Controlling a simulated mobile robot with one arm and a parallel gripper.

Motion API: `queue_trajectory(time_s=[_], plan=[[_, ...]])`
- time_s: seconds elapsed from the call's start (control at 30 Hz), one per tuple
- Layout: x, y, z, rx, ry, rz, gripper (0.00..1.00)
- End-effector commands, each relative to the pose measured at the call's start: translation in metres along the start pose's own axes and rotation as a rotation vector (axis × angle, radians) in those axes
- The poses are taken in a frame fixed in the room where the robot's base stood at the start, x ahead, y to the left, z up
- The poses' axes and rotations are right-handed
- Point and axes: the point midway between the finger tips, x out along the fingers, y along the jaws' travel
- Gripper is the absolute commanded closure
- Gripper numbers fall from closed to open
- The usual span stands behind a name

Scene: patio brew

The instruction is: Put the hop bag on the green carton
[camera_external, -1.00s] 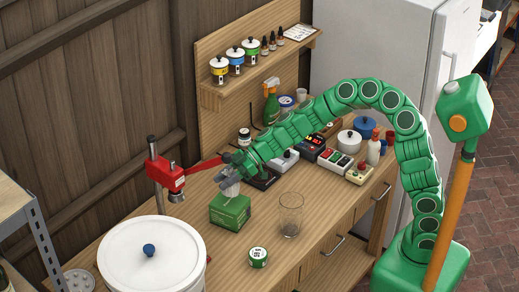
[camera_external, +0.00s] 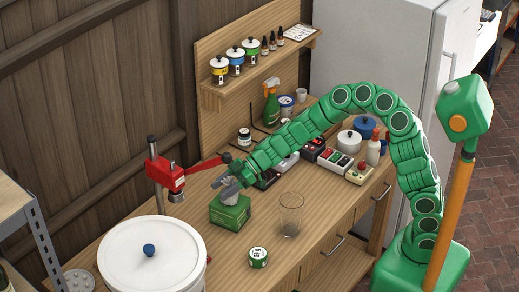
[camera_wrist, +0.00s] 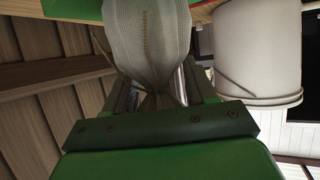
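The hop bag (camera_external: 230,198) is a pale mesh bag with a gathered neck. In the external view it sits upright on top of the green carton (camera_external: 231,216), partly hidden by my fingers. My gripper (camera_external: 226,185) is just above the carton, with its fingers spread on either side of the bag's upper part. In the wrist view the bag (camera_wrist: 148,38) fills the top middle. Its neck lies between my fingers (camera_wrist: 160,88), with gaps beside it, so the gripper looks open. A green strip of the carton (camera_wrist: 70,9) shows behind the bag.
A clear glass (camera_external: 290,214) stands right of the carton and a green-labelled tin (camera_external: 258,257) in front. A red clamp-like device (camera_external: 168,174) with a lever is close on the left. A large white lidded pot (camera_external: 150,255) stands front left.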

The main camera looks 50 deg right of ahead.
Motion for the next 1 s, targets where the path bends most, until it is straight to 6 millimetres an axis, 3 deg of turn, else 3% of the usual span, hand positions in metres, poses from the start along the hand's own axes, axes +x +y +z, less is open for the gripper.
queue_trajectory(time_s=[0.4,1.0], plan=[[-0.002,0.000,-0.003,-0.001,-0.001,0.000,0.43],[-0.088,0.001,-0.003,-0.001,0.001,0.004,0.43]])
